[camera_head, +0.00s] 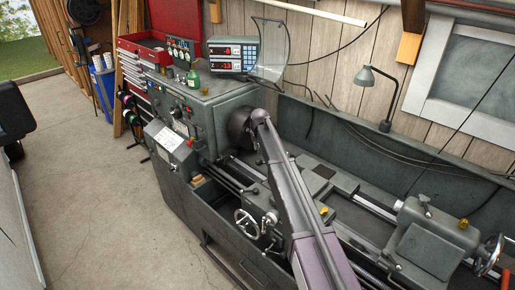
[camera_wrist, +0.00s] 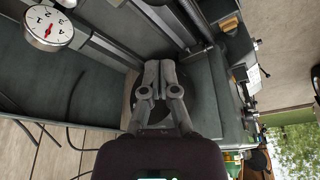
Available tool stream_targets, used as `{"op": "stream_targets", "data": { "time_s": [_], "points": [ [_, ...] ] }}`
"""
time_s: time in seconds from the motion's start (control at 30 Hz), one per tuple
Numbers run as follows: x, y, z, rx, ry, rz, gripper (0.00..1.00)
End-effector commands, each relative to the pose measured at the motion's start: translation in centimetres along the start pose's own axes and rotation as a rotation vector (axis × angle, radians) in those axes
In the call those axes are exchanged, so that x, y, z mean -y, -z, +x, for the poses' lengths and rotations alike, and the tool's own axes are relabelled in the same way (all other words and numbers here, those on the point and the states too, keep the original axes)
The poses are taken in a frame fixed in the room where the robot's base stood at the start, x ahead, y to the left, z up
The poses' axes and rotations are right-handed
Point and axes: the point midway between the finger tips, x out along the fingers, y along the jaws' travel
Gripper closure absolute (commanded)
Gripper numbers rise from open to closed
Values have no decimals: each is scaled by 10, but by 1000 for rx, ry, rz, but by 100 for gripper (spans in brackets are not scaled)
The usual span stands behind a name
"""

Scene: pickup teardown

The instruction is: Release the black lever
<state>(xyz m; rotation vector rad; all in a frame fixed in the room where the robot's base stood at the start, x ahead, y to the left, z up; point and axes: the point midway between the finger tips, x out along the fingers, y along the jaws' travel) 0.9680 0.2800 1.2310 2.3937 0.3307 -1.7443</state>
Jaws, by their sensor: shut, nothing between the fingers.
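My gripper (camera_wrist: 160,66) shows in the wrist view with its grey fingers together and nothing between them. It is in front of a dark round part (camera_wrist: 131,98) at the lathe headstock; I cannot tell if it touches it. In the head view, my arm reaches over the lathe towards the headstock (camera_head: 206,115), and I cannot make out the fingertips there. I cannot surely pick out the black lever. A small dark lever (camera_head: 425,204) stands on the tailstock (camera_head: 425,245), apart from my gripper.
A dial gauge (camera_wrist: 48,27) is at the upper left of the wrist view. A digital readout (camera_head: 234,54) and a clear shield (camera_head: 271,50) stand above the headstock. A lamp (camera_head: 384,100) is behind the bed. The concrete floor (camera_head: 100,200) at the left is clear.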

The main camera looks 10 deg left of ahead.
Motion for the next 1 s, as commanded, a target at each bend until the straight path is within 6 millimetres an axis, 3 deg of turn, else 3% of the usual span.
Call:
{"op": "stream_targets", "data": {
  "time_s": [0.67, 0.73, 1.0],
  "points": [
    [1, -1, 58, 0, 0, -1, 100],
    [1, -12, 46, 0, 0, -1, 100],
    [2, -32, 35, 0, 0, -1, 100]
  ]
}}
